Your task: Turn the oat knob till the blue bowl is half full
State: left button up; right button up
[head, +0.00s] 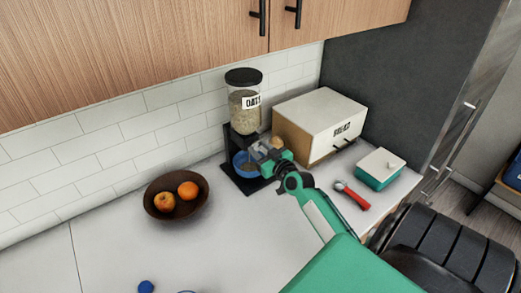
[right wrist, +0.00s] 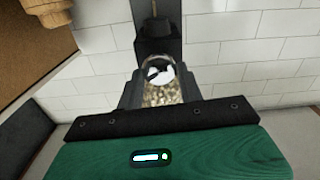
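The oat dispenser (head: 244,104), a clear jar with a black lid and an "OATS" label, stands on a black stand against the tiled wall. The blue bowl (head: 243,164) sits on its base, partly hidden by my right gripper; its fill level is unclear. My right gripper (head: 262,149) is at the front of the stand, beside the bowl's upper right. My left gripper is not in view.
A bread box (head: 320,117) stands close right of the dispenser. A brown fruit bowl (head: 176,207) is to the left. A red-handled tool (head: 352,196) and a teal box with a white lid (head: 379,170) lie right. The front left counter is mostly clear.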

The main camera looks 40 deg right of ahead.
jog(key=shift+c, duration=0.9)
jog(key=shift+m, duration=0.3)
jog(key=m, duration=0.4)
jog(key=shift+d+m, duration=0.1)
jog(key=shift+m, duration=0.2)
jog(key=m, duration=0.6)
jog(key=shift+d+f+m+p, duration=0.1)
jog(key=shift+m+p, duration=0.2)
